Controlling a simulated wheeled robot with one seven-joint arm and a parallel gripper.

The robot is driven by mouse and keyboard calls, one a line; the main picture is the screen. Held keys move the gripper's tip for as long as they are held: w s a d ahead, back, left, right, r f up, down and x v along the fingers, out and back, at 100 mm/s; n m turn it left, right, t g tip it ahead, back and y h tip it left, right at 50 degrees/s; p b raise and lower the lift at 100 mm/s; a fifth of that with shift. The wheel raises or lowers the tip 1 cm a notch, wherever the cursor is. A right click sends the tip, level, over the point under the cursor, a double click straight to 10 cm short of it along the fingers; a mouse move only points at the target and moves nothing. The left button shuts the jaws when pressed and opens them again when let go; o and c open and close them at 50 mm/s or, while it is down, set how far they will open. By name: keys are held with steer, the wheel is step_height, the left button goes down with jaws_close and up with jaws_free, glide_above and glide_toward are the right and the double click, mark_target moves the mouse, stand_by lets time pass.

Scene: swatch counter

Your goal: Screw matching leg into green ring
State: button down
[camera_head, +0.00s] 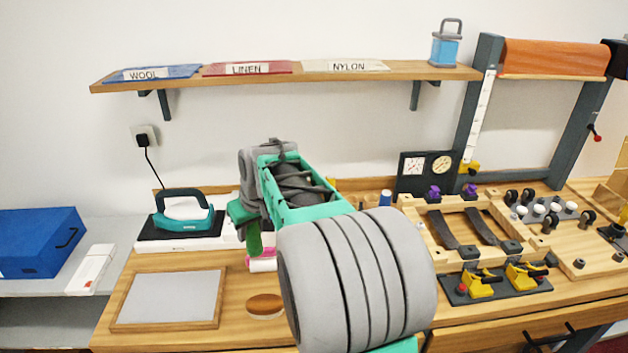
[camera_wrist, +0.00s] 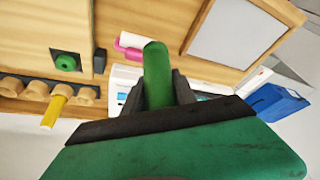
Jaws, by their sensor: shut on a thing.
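My gripper (camera_wrist: 158,92) is shut on a green leg (camera_wrist: 157,68), a smooth rod with a rounded end that sticks out past the fingers. In the head view the green leg (camera_head: 254,242) hangs below my gripper (camera_head: 243,213), apart from the counter. The green ring (camera_wrist: 66,62) sits on a dark square plate, left of the leg in the wrist view and apart from it. The ring is not visible in the head view, where my arm covers the middle of the counter. The leg's end inside the fingers is hidden.
A wooden rack (camera_wrist: 35,90) holds a yellow leg (camera_wrist: 54,111). A framed grey panel (camera_head: 168,299), an iron (camera_head: 184,211) and a round brown disc (camera_head: 265,305) are at left. Wooden fixtures with yellow clamps (camera_head: 482,283) fill the right.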

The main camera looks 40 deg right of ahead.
steer(key=d+r+p, duration=0.2)
steer(key=d+p, duration=0.1)
steer(key=d, duration=1.9)
steer(key=f+b, duration=0.1)
steer(key=f, duration=0.1)
steer(key=f+b, duration=0.3)
steer(key=b, duration=0.1)
steer(key=shift+a+f, duration=0.3)
steer(key=shift+f, duration=0.1)
steer(key=shift+f, duration=0.25)
steer(key=shift+f+b, duration=0.3)
steer(key=shift+f, duration=0.3)
